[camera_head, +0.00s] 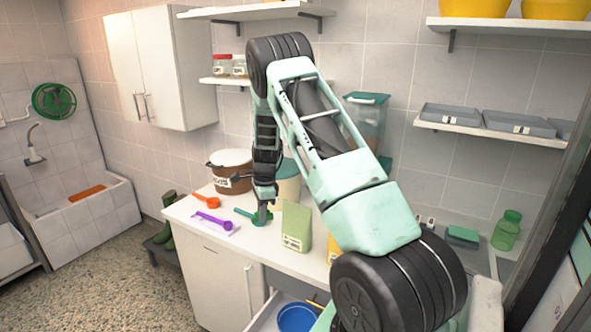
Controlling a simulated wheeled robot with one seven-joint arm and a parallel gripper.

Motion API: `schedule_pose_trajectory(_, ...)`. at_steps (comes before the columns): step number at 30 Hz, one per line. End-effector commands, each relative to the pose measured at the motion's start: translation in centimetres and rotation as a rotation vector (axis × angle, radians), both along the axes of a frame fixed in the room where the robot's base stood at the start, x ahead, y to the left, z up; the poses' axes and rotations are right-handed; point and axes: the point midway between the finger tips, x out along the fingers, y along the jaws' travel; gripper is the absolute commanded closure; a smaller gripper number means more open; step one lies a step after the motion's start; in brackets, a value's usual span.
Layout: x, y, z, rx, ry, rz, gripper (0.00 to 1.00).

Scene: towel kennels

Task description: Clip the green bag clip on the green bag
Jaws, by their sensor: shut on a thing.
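My gripper (264,216) points down over the counter, left of the green bag. It is shut on the green bag clip (247,212), whose arm sticks out to the left of the fingers. The clip is low, at or just above the counter; I cannot tell whether it touches. The pale green bag (297,225) stands upright on the counter with a white label low on its front. The clip and the bag are apart.
A purple clip-like item (214,221) and an orange one (206,200) lie left on the counter (232,240). A brown tub (231,170) and a pale canister (288,183) stand behind. An open drawer with a blue bowl (297,317) is below the front edge.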

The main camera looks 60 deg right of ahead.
Motion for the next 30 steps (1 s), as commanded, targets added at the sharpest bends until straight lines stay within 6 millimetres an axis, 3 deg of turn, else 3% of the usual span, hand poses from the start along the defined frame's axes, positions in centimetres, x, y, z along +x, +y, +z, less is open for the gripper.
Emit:
schedule_pose_trajectory(1, -0.4, -2.6, 1.9, -0.003, -0.004, -0.146, 1.00)
schedule_pose_trajectory(6, -2.1, -8.9, 5.5, -0.002, -0.002, -0.570, 1.00)
schedule_pose_trajectory(12, -3.7, -12.9, 7.7, -0.001, 0.000, -0.849, 1.00)
schedule_pose_trajectory(20, -4.1, -13.7, 7.5, 0.001, 0.002, -0.914, 1.00)
schedule_pose_trajectory(30, -4.1, -13.6, 4.8, 0.000, 0.003, -0.909, 1.00)
